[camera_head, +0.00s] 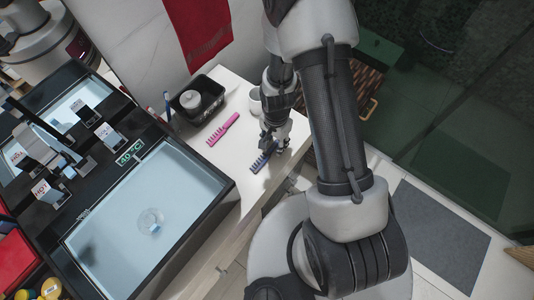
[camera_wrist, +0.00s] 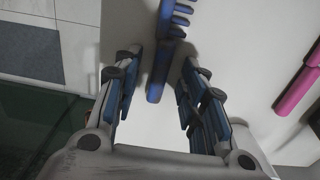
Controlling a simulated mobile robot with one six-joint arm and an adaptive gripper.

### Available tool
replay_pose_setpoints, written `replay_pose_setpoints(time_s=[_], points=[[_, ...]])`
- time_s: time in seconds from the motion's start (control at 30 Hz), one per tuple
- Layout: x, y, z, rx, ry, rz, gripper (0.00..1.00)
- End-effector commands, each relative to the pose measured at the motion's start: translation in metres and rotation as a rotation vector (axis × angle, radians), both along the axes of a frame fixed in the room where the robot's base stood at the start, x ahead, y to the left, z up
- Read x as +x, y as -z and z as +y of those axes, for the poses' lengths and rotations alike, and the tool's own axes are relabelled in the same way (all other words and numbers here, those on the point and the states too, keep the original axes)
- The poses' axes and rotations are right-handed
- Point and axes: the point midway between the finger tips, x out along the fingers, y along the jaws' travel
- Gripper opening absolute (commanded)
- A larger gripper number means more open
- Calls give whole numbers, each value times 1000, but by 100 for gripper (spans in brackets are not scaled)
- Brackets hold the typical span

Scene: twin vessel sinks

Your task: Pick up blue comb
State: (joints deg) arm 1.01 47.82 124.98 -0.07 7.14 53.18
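The blue comb (camera_head: 262,159) lies on the white counter, at the right of the sink, in the head view. In the wrist view the comb (camera_wrist: 157,80) shows its handle pointing between my fingers, with its teeth toward the top edge. My gripper (camera_head: 272,141) is over the comb's upper end in the head view and partly hides it. In the wrist view my gripper (camera_wrist: 156,92) is open, with one finger on each side of the handle and a gap on both sides. I cannot tell how high the fingertips are above the counter.
A pink comb (camera_head: 223,129) lies left of the blue one; part of it shows in the wrist view (camera_wrist: 302,82). A black tray (camera_head: 181,116) holding a round container is at the counter's back. The sink (camera_head: 150,215) borders the counter on the left.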

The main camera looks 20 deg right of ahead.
Motion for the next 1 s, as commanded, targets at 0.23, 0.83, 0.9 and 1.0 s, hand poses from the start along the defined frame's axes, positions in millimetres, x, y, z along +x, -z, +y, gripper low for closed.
replay_pose_setpoints(time_s=[0.23,0.83,0.9,1.0], points=[[0,0,0,0,0,1,22],[0,-2,0,-1,0,1,0],[0,-5,0,0,0,0,0],[0,-14,0,0,0,0,0]])
